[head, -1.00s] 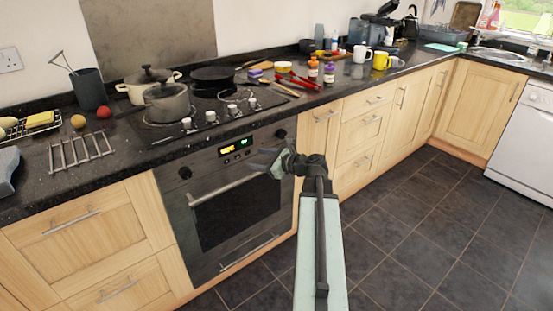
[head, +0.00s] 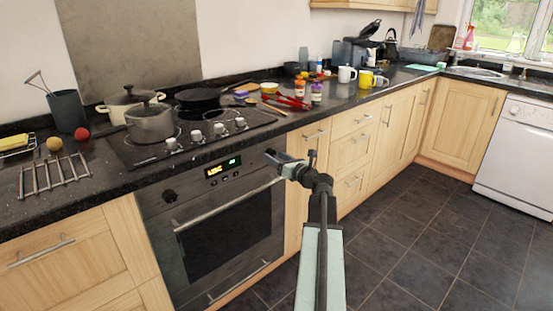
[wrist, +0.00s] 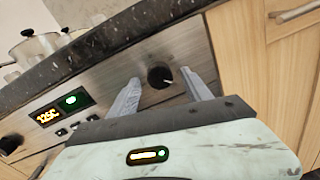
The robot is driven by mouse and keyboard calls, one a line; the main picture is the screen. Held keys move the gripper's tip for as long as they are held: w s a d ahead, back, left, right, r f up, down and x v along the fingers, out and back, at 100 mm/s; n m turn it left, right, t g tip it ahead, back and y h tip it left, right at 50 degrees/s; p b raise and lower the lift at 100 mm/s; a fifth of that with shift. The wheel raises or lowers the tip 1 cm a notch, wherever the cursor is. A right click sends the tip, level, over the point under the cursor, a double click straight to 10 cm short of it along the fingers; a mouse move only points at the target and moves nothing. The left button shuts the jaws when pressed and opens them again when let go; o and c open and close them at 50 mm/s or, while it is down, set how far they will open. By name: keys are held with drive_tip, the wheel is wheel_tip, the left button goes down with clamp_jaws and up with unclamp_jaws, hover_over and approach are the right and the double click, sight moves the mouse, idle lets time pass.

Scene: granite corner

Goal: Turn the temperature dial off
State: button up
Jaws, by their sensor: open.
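The built-in oven (head: 228,215) has two black dials on its front panel. The right dial (wrist: 159,76) sits between my gripper's two spread fingers in the wrist view. Its white mark points right and slightly down. My gripper (head: 277,157) is open, with its fingertips close to the panel; I cannot tell whether they touch the dial. The left dial (head: 170,196) stands apart at the panel's other end. Between them a display (head: 222,167) shows yellow characters and a green light. Neither dial's label can be read.
The dark worktop edge (wrist: 95,47) overhangs just above the dial. The hob (head: 190,140) above holds a grey pot (head: 150,122) and a black pan (head: 203,97). The oven's bar handle (head: 225,205) runs below the panel. Tiled floor (head: 410,225) is clear to the right.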

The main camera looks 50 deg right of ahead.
clamp_jaws()
idle(0.3)
